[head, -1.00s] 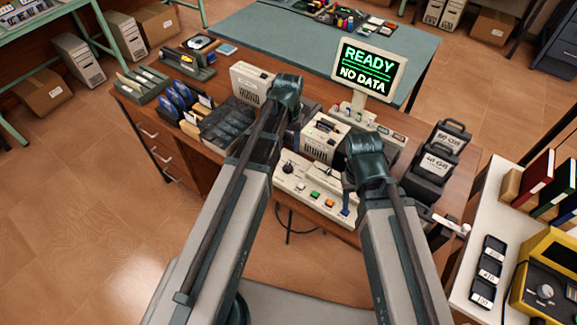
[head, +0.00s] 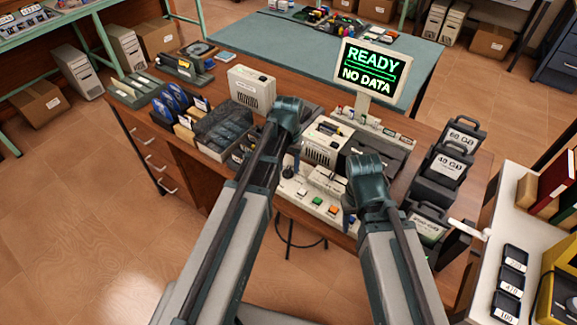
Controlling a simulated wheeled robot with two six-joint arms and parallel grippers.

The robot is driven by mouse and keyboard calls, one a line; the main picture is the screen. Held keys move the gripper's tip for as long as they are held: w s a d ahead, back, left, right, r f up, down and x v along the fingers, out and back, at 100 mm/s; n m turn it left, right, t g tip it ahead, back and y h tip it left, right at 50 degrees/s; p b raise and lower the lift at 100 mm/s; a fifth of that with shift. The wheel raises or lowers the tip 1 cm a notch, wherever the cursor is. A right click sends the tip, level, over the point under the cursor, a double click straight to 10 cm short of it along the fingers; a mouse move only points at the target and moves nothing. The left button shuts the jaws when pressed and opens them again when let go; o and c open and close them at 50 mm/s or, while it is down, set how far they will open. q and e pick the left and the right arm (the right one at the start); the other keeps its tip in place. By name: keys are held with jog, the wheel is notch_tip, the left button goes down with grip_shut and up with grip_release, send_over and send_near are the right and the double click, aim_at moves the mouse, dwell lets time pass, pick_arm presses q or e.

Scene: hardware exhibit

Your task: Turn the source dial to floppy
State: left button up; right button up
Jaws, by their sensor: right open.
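The pale control panel (head: 311,203) lies along the front edge of the brown desk. The source dial (head: 288,172) looks like a small dark knob at the panel's left end, partly hidden by my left arm; its setting and labels are too small to read. My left gripper (head: 292,150) points down just above the dial; its fingers are mostly hidden behind the wrist, and I cannot tell whether they touch it. My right gripper (head: 349,207) is open over the panel's right end, its fingertips partly hidden. The screen (head: 371,72) reads "READY NO DATA".
A beige drive unit (head: 252,90) and trays of blue disks (head: 172,101) stand left on the desk. Dark cartridges (head: 450,165) stand at the right. Coloured buttons (head: 318,205) line the panel. A white side table (head: 497,230) stands at the far right.

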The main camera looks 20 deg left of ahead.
pick_arm(q)
grip_shut()
jog(key=shift+n, duration=0.3)
jog(key=n, duration=0.3)
jog(key=shift+a, duration=0.15)
jog(key=shift+a+n, duration=0.1)
jog(key=shift+n, duration=1.9)
jog(key=shift+s, duration=0.1)
jog(key=shift+o, duration=0.3)
grip_release()
